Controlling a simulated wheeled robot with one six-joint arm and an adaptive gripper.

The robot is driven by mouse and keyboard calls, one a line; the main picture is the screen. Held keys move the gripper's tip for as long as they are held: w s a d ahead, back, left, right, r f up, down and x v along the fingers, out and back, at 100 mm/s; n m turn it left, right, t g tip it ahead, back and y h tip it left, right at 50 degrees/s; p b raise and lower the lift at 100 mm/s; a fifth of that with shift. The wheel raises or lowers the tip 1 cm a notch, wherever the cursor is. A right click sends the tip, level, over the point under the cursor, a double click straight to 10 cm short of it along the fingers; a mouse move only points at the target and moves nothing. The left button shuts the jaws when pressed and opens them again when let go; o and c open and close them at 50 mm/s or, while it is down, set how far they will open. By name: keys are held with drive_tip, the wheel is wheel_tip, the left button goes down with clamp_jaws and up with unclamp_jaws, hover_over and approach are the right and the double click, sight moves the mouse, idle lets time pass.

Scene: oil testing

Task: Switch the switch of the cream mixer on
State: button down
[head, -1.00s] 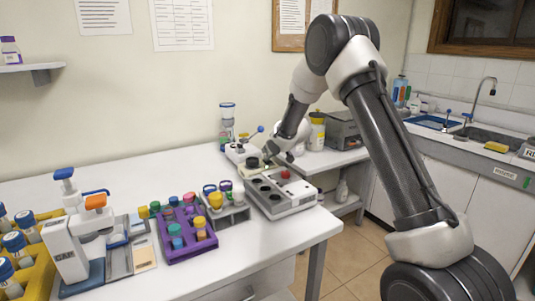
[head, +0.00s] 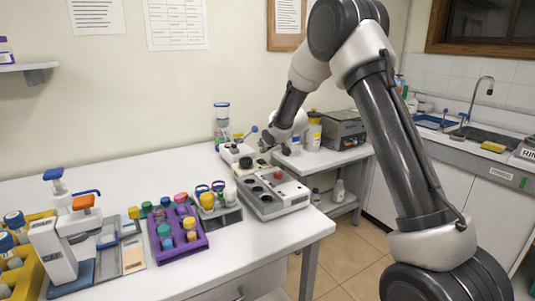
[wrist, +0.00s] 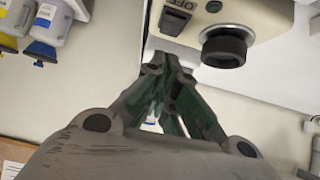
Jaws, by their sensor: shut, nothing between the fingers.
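The cream mixer (head: 249,172) stands at the back of the white table, its black round knob (head: 245,162) on top. In the wrist view the cream mixer (wrist: 260,22) fills the top right, with the black knob (wrist: 224,47) large. A small dark switch (wrist: 174,20) sits on its face, left of the knob; its position is too small to tell. My gripper (wrist: 165,62) is shut and empty, its fingertips just below the switch in the picture; I cannot tell whether they touch the mixer. In the head view my gripper (head: 266,146) is just right of the mixer.
A grey device with a red button (head: 272,196) stands in front of the mixer. A white device with a blue-tipped lever (head: 230,152) is behind it. A purple rack (head: 180,247) of coloured caps is to the left. The table's front right is clear.

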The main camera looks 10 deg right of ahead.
drive_tip(key=v, duration=1)
drive_tip(key=shift+r, duration=0.1)
